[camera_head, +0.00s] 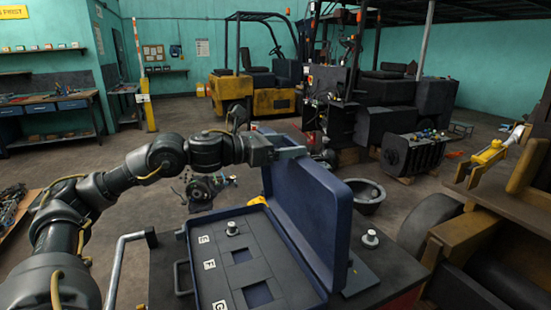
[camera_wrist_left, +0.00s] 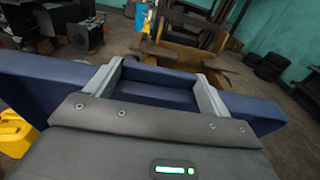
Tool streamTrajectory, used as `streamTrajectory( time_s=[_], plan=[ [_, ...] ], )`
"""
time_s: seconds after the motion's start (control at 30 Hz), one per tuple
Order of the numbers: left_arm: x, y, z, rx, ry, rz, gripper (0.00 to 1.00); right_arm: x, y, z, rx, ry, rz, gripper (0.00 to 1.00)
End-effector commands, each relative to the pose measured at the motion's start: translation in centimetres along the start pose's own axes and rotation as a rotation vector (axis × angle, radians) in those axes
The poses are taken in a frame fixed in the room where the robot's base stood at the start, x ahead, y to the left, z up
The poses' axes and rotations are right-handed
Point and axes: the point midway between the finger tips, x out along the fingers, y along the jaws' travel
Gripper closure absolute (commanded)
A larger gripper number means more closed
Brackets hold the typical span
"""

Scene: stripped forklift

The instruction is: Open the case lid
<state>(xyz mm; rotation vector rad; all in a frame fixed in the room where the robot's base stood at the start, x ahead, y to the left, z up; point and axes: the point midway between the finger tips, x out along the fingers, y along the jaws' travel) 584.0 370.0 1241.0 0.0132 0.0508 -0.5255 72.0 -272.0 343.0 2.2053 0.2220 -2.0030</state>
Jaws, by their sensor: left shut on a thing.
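The dark blue case (camera_head: 188,250) sits on the dark top of a cart in the head view. Its lid (camera_head: 308,205) stands up steeply along the right side of the case, so the inside is exposed. A grey insert (camera_head: 222,262) inside has cut-outs and white labels with letters. A small metal weight (camera_head: 232,229) stands in the insert. My left gripper (camera_head: 291,152) is shut on the far top edge of the lid. In the left wrist view its two fingers (camera_wrist_left: 158,76) lie over the blue lid (camera_wrist_left: 60,88). My right gripper is not in view.
A second metal weight (camera_head: 370,239) stands on the cart top (camera_head: 395,268) right of the lid. A metal handle rail (camera_head: 118,262) rises at the cart's left. Forklift parts (camera_head: 410,155) stand beyond.

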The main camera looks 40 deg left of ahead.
Motion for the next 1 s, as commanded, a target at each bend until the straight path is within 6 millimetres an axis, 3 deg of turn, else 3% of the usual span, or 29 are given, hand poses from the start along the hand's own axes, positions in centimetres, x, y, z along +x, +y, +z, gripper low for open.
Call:
streamTrajectory(
  time_s=[0.37, 0.4, 0.53, 0.83, 1.0],
  plan=[
    [0.2, -0.3, 0.0, -0.001, -0.012, -0.009, 0.59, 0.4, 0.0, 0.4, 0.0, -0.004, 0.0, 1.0],
    [0.2, -0.3, 0.0, -0.001, -0.012, -0.009, 0.17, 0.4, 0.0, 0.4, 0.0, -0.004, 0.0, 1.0],
    [0.1, -0.3, 0.0, 0.0, -0.012, -0.009, 0.0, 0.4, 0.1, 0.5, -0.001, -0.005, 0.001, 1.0],
    [-0.4, -0.2, -0.1, 0.001, -0.013, -0.007, 0.0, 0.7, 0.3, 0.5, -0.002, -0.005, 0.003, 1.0],
    [-2.7, -0.1, -0.5, 0.003, -0.01, -0.004, 0.0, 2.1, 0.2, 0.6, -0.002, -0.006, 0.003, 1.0]
  ],
)
